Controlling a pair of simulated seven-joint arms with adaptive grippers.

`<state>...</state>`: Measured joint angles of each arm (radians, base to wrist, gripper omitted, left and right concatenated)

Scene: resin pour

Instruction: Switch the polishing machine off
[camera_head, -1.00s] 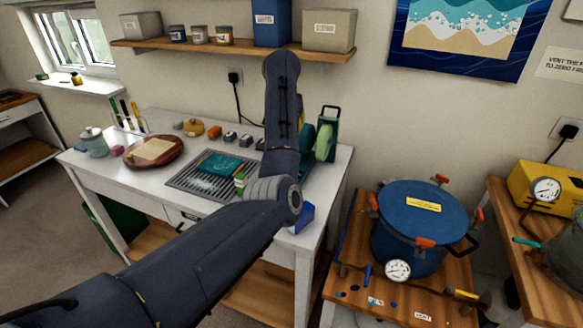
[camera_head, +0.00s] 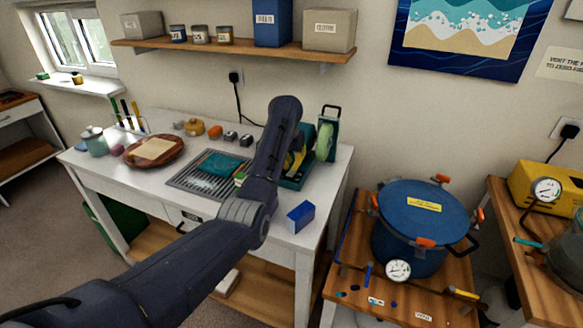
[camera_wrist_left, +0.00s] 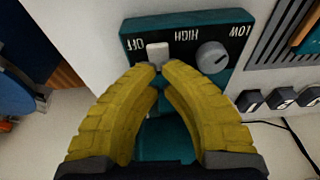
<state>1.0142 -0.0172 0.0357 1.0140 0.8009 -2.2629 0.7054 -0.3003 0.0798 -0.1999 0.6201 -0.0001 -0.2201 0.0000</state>
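The polishing machine (camera_head: 304,172) is teal and stands at the right end of the white workbench, partly hidden behind my left arm. In the left wrist view its control panel (camera_wrist_left: 230,27) carries the words OFF, HIGH and LOW. A pale switch lever (camera_wrist_left: 158,52) stands near OFF, and a round grey knob (camera_wrist_left: 211,57) sits near LOW. My left gripper (camera_wrist_left: 160,72) has yellow fingers with tips close together, right at the lever; I cannot tell whether they touch it. In the head view its yellow fingers (camera_head: 296,161) show over the machine. My right gripper is out of view.
A blue box (camera_head: 300,216) lies on the bench's front right corner. A slotted metal grille (camera_head: 190,182) and a round wooden tray (camera_head: 175,157) lie further left. A blue pressure pot (camera_head: 410,215) stands on a wooden stand to the right. A shelf (camera_head: 225,47) runs above.

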